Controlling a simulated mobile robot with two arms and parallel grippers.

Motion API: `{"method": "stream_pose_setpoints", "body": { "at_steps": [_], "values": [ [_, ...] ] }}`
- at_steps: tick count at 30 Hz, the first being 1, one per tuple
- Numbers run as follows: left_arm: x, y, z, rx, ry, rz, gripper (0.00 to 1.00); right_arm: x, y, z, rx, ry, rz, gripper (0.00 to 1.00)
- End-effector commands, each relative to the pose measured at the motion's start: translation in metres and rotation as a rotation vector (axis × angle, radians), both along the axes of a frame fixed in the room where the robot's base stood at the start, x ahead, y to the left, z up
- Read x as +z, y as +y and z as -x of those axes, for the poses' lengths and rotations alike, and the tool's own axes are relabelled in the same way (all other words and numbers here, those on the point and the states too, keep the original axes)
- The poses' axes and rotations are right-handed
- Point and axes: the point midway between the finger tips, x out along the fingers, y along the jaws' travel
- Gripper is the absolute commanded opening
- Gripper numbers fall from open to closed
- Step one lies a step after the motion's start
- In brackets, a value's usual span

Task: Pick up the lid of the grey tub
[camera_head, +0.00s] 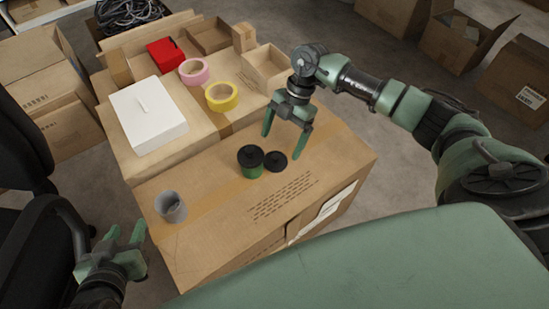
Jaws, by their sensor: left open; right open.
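The grey tub (171,211) stands at the left of the near carton top, and its top looks open. A green tub (251,170) with a black top stands near the middle of that carton. A flat dark round lid (276,162) lies on the cardboard just right of the green tub; I cannot tell from its look which tub it belongs to. My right gripper (282,145) is open and empty, fingers pointing down, above and close to the dark lid. My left gripper (126,232) is open and empty, left of the grey tub beside the carton's edge.
Behind, a carton holds a white box (148,114), a red box (166,54), a pink tape roll (194,72) and a yellow tape roll (221,97). More cartons (460,39) stand at the upper right. The carton top's front is clear.

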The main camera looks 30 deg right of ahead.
Motion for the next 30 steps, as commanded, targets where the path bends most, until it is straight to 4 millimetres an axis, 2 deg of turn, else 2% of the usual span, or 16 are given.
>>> {"method": "stream_pose_setpoints", "body": {
  "at_steps": [5,12,18,27,28,30],
  "values": [
    [0.011,-0.005,-0.011,-0.006,-0.080,0.018,0.41,-0.011,0.003,0.002,0.000,0.000,-0.001,0.92],
    [0.051,-0.017,-0.037,-0.022,-0.315,0.074,0.41,-0.035,0.011,0.007,0.000,0.001,-0.001,0.92],
    [0.078,-0.023,-0.045,-0.031,-0.446,0.107,0.41,-0.049,0.017,0.008,0.000,-0.001,0.000,0.92],
    [0.083,-0.024,-0.046,-0.032,-0.470,0.112,0.41,-0.050,0.018,0.009,0.000,-0.001,0.001,0.92],
    [0.083,-0.024,-0.046,-0.032,-0.469,0.112,0.41,-0.050,0.018,0.009,0.000,-0.001,0.001,0.86],
    [0.083,-0.024,-0.046,-0.032,-0.469,0.112,0.41,-0.050,0.017,0.009,0.000,-0.001,0.001,0.67]
  ]
}}
